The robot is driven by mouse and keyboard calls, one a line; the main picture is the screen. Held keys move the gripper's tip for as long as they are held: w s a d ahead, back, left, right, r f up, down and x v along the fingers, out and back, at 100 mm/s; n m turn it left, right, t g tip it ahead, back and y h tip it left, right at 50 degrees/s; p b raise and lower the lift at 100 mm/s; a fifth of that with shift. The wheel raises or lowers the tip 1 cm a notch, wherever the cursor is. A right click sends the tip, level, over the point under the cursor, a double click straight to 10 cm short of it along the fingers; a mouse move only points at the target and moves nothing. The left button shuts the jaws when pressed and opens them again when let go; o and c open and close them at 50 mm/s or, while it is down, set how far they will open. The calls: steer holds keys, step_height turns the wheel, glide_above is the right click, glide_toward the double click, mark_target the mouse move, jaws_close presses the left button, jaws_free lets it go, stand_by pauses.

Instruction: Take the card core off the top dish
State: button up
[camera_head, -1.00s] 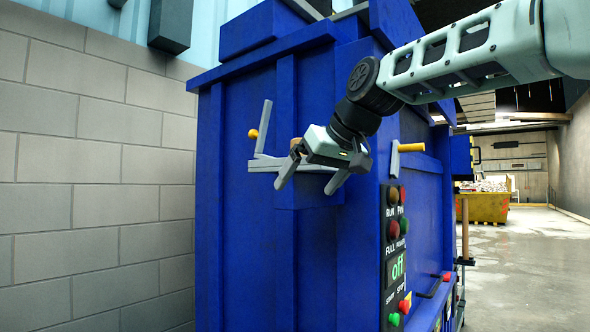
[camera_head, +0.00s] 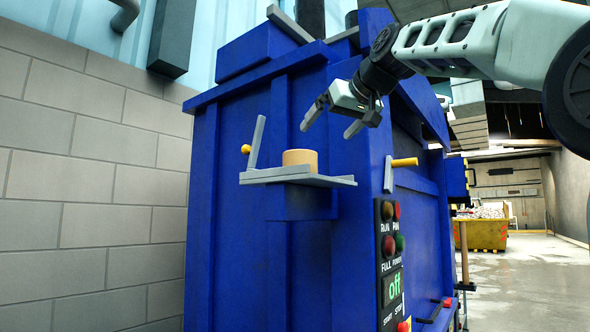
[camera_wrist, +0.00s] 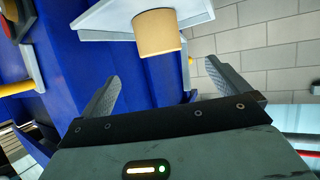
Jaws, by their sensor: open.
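The card core (camera_head: 300,160) is a short tan cylinder standing upright on a flat grey dish (camera_head: 290,178) on the front of the blue machine. In the wrist view the core (camera_wrist: 157,34) sits on the pale dish (camera_wrist: 120,18), ahead of my fingers. My gripper (camera_head: 329,118) is open and empty, above and to the right of the core, apart from it. Both fingers also show in the wrist view (camera_wrist: 165,82), with nothing between them. I see only this one dish clearly.
A grey upright lever with a yellow knob (camera_head: 246,149) stands left of the dish. A yellow-handled lever (camera_head: 404,162) and a control panel (camera_head: 391,255) are to the right. A block wall (camera_head: 90,180) stands at the left. Space in front of the machine is open.

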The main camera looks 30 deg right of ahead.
mark_target(308, 152)
steer(key=p+x, duration=0.3)
steer(key=x, duration=0.7)
steer(key=p+x, duration=0.2)
steer(key=x, duration=0.1)
steer(key=p+x, duration=0.1)
steer(key=shift+w+r+p, duration=0.2)
steer(key=shift+w+p, duration=0.1)
steer(key=shift+w+f, duration=0.25)
steer(key=shift+w, duration=0.1)
steer(key=c, duration=1)
